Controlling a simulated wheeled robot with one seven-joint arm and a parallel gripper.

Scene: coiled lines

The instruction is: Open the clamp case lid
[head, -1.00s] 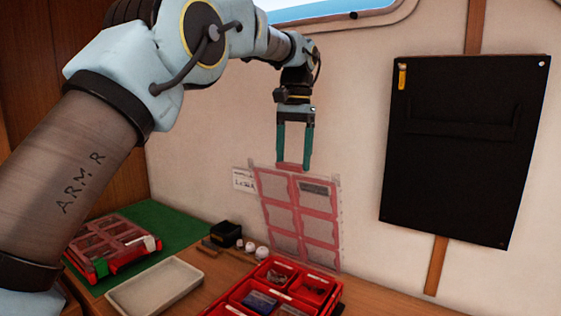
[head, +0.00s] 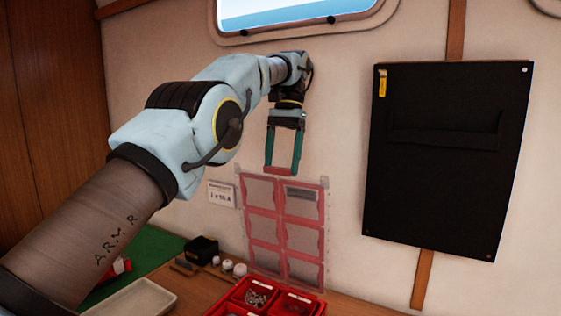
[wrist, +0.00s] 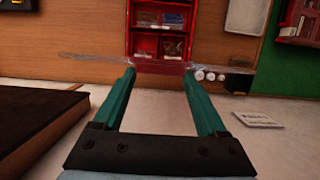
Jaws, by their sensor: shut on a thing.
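The clamp case (head: 238,296) is a red compartment box on the wooden bench, holding small metal parts; its lower part is cut off by the frame. Its clear lid (head: 280,228) with red framing stands upright at the back of the case, close to the wall. My gripper (head: 281,172) is at the lid's top edge, fingers pointing down, shut on the red grip piece between its teal fingers. In the wrist view the fingers (wrist: 160,72) hold that red piece, and the lid shows nearly edge-on. The case (wrist: 129,30) lies beyond it.
A black wall panel (head: 440,165) hangs to the right. A label card (head: 221,195) is on the wall left of the lid. A small black box (head: 201,249), white round items (head: 227,265) and a pale tray (head: 135,298) stand left of the case. My arm hides much of the green mat (head: 150,250).

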